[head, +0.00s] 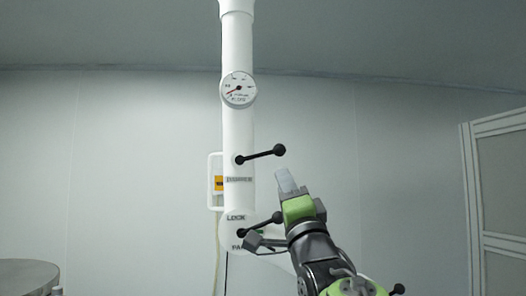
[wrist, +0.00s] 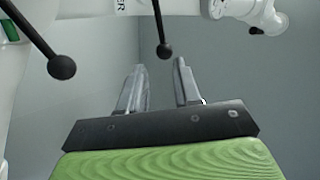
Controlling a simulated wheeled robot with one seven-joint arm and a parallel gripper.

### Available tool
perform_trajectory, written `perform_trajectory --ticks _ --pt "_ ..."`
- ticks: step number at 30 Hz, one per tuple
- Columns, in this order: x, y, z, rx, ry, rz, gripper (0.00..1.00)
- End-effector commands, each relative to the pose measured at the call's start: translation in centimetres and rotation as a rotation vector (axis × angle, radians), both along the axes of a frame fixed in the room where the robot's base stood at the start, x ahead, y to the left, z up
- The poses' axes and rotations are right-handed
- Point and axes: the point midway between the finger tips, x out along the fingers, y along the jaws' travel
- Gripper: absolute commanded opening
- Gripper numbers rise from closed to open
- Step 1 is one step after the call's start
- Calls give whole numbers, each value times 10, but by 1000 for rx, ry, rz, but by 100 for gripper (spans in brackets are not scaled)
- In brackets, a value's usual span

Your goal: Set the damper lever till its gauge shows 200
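The damper lever (head: 262,155) is a black rod with a ball end on the white upright pipe, above a small label too blurred to read fully. It points right and slightly up. The round gauge (head: 238,89) sits higher on the pipe. Its red needle points to the lower left; its numbers are too small to read. My gripper (head: 284,178) is below and right of the lever's ball, apart from it. In the wrist view my gripper (wrist: 160,72) has its fingers apart with nothing between them. A black ball-ended lever (wrist: 163,50) hangs beyond the tips; I cannot tell which lever it is.
A second black lever (head: 262,224) sits lower on the pipe (head: 236,45), just left of my gripper. Another ball-ended lever (wrist: 62,67) is at left in the wrist view. A panelled frame (head: 497,200) stands at the right, a round metal top (head: 25,275) at lower left.

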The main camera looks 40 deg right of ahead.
Motion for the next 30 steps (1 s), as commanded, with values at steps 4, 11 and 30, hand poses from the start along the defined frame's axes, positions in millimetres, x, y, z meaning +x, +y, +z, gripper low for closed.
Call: perform_trajectory --ticks 4,11,30 --pt "28 -13 34 2 0 5 33" --pt "66 -31 69 2 1 4 33" --pt "84 -40 79 -2 3 0 10"
